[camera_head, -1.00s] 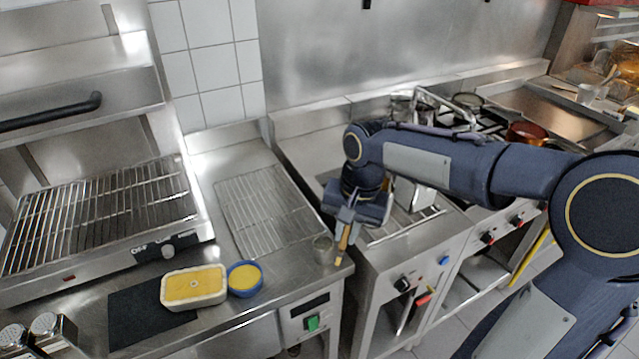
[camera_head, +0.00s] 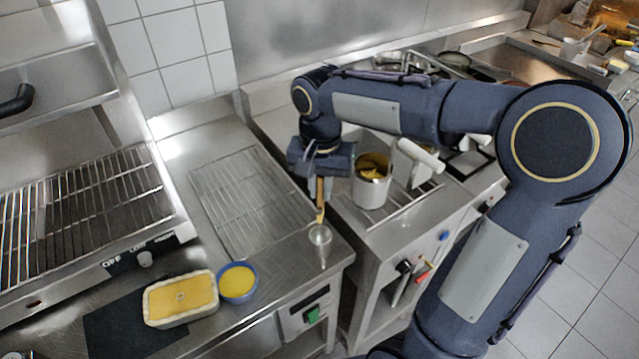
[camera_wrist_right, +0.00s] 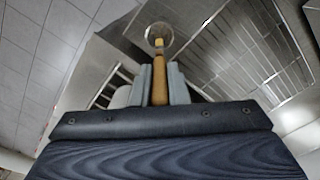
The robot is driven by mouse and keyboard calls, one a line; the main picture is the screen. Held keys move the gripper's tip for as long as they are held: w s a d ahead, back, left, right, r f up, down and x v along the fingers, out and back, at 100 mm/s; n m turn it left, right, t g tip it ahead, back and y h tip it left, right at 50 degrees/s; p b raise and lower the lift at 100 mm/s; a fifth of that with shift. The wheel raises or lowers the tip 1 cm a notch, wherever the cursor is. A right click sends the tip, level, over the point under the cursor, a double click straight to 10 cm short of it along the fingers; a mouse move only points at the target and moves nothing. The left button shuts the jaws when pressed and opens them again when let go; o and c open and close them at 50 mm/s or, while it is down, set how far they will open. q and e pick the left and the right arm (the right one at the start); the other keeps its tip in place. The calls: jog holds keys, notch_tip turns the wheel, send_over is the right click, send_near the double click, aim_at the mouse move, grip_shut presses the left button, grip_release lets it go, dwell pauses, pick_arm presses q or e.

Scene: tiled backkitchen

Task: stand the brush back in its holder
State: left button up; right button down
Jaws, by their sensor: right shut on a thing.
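The brush (camera_head: 320,196), with a brown handle and a pale tip, hangs roughly upright, tip down, from my right gripper (camera_head: 319,184). The gripper is shut on its handle. The holder (camera_head: 320,236), a small round metal cup, stands near the counter's front right corner, just below the brush. In the right wrist view the brush (camera_wrist_right: 159,82) points from between the fingers at the holder (camera_wrist_right: 172,38), and its tip overlaps the round opening. I cannot tell whether the tip is above the rim or slightly inside. My left gripper is not in view.
A wire rack (camera_head: 245,200) lies on the counter behind the holder. A blue bowl (camera_head: 238,283) and a rectangular dish (camera_head: 181,298), both with yellow contents, stand to the left. A metal pot (camera_head: 371,184) stands close right of my gripper. The counter edge is near.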

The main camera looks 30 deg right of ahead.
aim_at(320, 206)
jog(key=shift+f+b, duration=1.95)
jog(key=shift+f, duration=0.6)
jog(key=shift+f+b, duration=1.65)
jog(key=shift+f, duration=0.6)
jog(key=c, duration=1.3)
grip_release()
jog(key=shift+c, duration=0.2)
notch_tip(320, 206, up, 8)
jog(key=shift+f, duration=0.1)
